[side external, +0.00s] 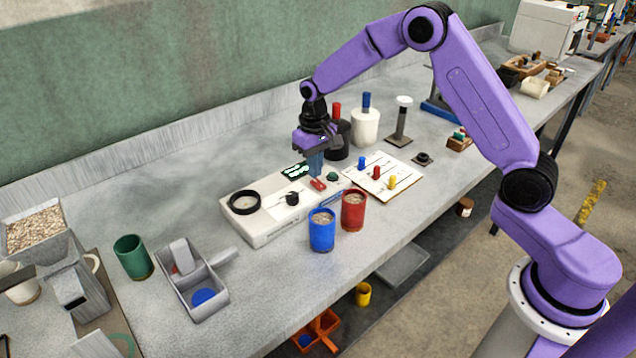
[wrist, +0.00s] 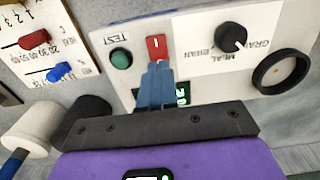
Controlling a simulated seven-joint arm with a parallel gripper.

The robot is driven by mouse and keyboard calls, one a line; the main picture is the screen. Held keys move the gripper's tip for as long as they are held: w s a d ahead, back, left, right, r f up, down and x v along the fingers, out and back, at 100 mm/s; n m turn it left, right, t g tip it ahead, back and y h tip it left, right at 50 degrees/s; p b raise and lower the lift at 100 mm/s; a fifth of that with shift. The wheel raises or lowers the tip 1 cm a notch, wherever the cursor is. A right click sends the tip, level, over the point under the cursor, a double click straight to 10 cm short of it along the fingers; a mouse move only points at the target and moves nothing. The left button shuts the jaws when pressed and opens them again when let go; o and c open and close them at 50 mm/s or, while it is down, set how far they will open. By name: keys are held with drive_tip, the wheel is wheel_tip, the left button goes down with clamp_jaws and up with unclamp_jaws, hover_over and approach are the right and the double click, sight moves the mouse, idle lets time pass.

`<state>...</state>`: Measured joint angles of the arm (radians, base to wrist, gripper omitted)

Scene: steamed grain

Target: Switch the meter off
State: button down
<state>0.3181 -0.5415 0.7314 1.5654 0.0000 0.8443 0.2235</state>
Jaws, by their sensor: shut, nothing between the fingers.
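The meter (side external: 262,233) is a white box on the bench, with a black ring-shaped cup, a black knob, a lit green display (side external: 295,172), a green button and a red rocker switch (side external: 318,184). The wrist view shows the red switch (wrist: 157,47) beside the green TEST button (wrist: 121,58) and the black knob (wrist: 232,38). My gripper (side external: 316,173) points down over the meter, its blue fingers shut and empty. In the wrist view the fingertips (wrist: 157,66) are right at the switch's near edge; I cannot tell whether they touch it. The fingers partly cover the display.
A blue cup (side external: 321,236) and a red cup (side external: 353,215) of grain stand close in front of the meter. A white board with coloured sliders (side external: 383,184) lies right of it. Black and white containers (side external: 365,128) stand behind. The bench left of the meter is partly clear.

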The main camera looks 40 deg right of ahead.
sight(315, 181)
drive_tip(key=shift+f, duration=0.9)
idle(0.5)
drive_tip(key=shift+r, duration=3.55)
drive_tip(key=s+a+r+n, duration=0.3)
drive_tip(key=s, duration=0.6)
drive_tip(key=s+a+r+n, duration=0.3)
drive_tip(key=s, duration=0.6)
drive_tip(key=s+d+n, duration=0.3)
drive_tip(key=s, duration=0.7)
drive_tip(key=s+d+n, duration=0.3)
drive_tip(key=s, duration=0.7)
drive_tip(key=shift+s+f+n, duration=0.2)
drive_tip(key=shift+s+n, duration=0.1)
